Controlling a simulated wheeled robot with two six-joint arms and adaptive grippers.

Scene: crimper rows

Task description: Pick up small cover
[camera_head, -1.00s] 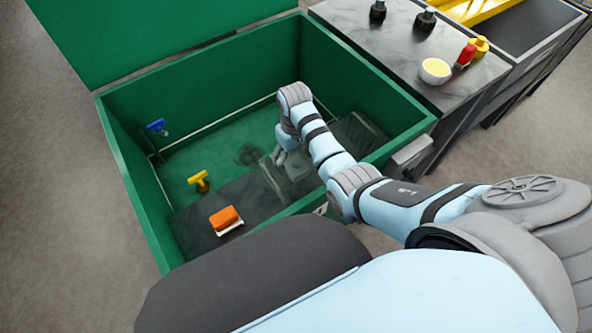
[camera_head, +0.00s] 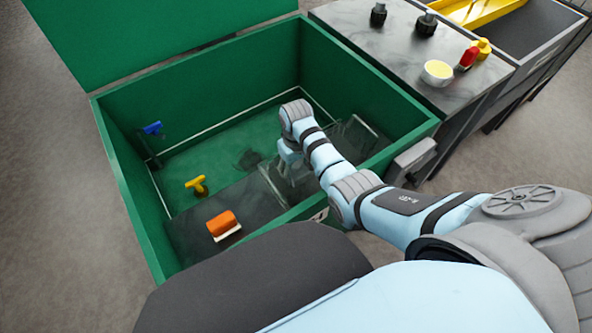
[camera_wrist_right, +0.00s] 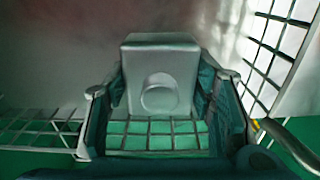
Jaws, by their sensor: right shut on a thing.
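My right gripper (camera_head: 289,172) is inside the green bin, low over its right part. In the right wrist view, its two fingers (camera_wrist_right: 162,105) stand on either side of a grey block-like piece with a round mark on its face. This piece looks like the small cover (camera_wrist_right: 160,60), and the gripper is shut on it. In the head view the piece cannot be made out clearly beside the gripper. Wire mesh shows below and beside it in the wrist view. My left gripper is not in view.
The green bin (camera_head: 118,165) has tall walls close around my right arm. Inside lie an orange brush (camera_head: 221,223), a yellow item (camera_head: 196,184), a blue item (camera_head: 153,128) and wire racks. A dark counter (camera_head: 390,60) with a bowl (camera_head: 437,72) and bottles stands at right.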

